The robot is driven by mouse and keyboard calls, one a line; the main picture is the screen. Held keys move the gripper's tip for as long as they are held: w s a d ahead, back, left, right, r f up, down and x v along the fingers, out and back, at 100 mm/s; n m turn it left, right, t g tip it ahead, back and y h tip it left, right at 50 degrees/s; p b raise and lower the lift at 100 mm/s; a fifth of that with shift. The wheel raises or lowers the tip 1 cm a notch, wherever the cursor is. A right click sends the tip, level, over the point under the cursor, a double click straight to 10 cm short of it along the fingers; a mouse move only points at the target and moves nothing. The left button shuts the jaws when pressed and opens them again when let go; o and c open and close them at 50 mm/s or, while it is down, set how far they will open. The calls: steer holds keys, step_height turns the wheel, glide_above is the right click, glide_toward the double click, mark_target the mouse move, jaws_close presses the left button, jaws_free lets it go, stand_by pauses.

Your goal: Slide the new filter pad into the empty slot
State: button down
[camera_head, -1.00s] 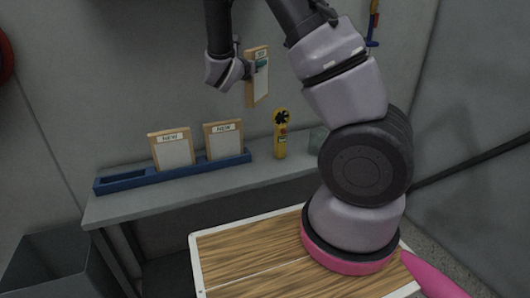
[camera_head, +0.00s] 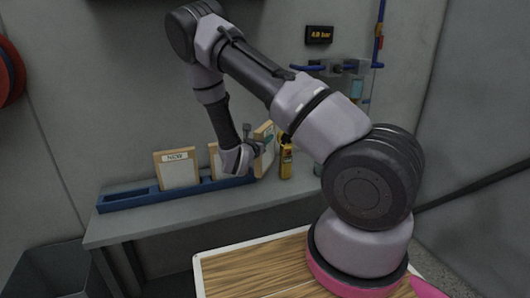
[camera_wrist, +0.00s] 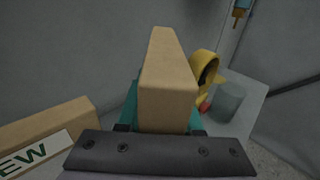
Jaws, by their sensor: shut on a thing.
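My gripper (camera_head: 248,152) is shut on a filter pad (camera_head: 264,150) with a tan frame, held upright above the shelf near the right end of the blue rack (camera_head: 128,200). In the wrist view the pad's tan edge (camera_wrist: 166,100) stands between the teal fingers (camera_wrist: 129,112). Another pad, labelled NEW (camera_head: 177,172), stands in the rack; a further pad (camera_head: 214,160) beside it is partly hidden behind my gripper. The rack's left part is bare. Its right end is partly hidden by my gripper, so I cannot tell whether the held pad touches it.
A wood-topped white-edged board (camera_head: 255,272) is in front, and a grey bin (camera_head: 55,272) at lower left.

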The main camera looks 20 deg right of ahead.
mark_target(263, 163)
steer(key=shift+f, duration=3)
steer(key=c, duration=0.6)
jaws_free()
steer(key=shift+o, duration=0.2)
